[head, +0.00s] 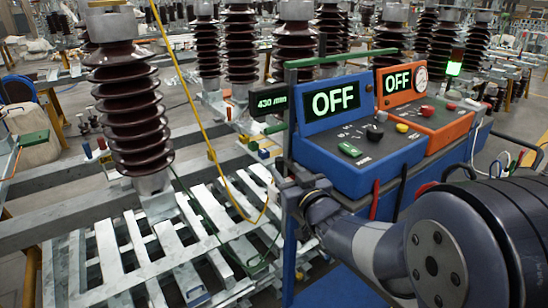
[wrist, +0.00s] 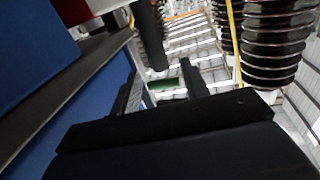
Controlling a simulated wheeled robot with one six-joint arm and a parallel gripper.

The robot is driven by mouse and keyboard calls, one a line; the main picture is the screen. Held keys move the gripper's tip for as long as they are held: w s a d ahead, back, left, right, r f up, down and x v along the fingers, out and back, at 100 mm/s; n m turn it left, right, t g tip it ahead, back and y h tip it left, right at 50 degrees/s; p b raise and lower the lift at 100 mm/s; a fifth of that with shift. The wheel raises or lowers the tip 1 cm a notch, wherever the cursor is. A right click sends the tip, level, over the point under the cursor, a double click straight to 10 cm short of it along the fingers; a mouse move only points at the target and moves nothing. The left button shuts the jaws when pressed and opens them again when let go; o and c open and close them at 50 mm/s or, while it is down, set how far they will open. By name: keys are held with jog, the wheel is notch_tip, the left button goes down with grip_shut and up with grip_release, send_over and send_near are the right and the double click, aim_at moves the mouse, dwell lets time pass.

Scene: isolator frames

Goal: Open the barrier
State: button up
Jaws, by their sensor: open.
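No part is clearly marked as the barrier.
An orange control box (head: 430,115) stands right of the blue one; both displays read OFF. A lamp (head: 455,62) glows green. A brown ribbed insulator (head: 128,105) stands on a metal frame (head: 60,232) at left. A yellow cable (head: 205,130) hangs between.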

aim_at(281, 165)
jog(key=x, duration=0.7)
jog(key=shift+w, duration=0.15)
grip_shut()
dwell(0.4)
